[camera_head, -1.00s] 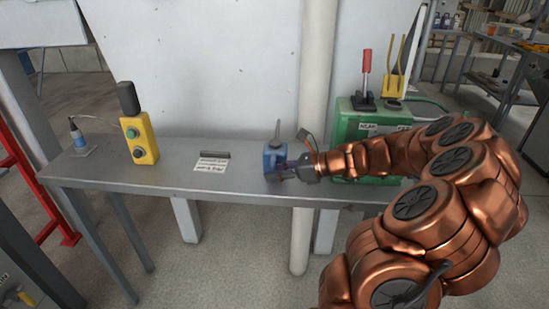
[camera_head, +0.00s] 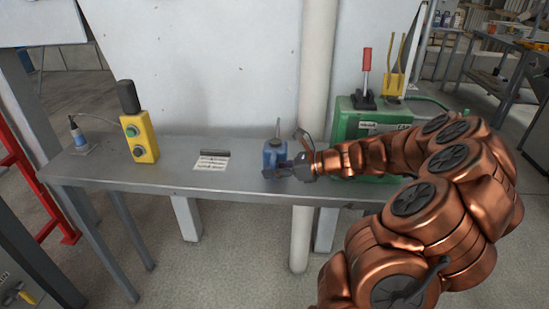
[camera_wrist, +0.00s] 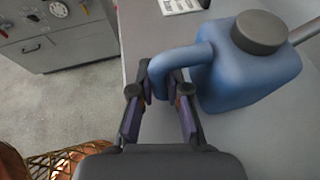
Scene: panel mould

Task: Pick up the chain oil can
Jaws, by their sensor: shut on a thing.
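The chain oil can is a blue can (camera_head: 275,153) with a thin spout, upright at the front part of the grey bench (camera_head: 120,172). In the wrist view the can (camera_wrist: 245,75) shows a dark grey cap and a curved blue handle. My gripper (camera_head: 283,167) reaches it from the right in the head view. In the wrist view its fingers (camera_wrist: 160,100) stand either side of the handle and are shut on it. Whether the can's base touches the bench is hard to tell.
A white label card (camera_head: 211,162) lies left of the can. A green machine (camera_head: 360,122) with a red-handled lever stands behind my arm.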

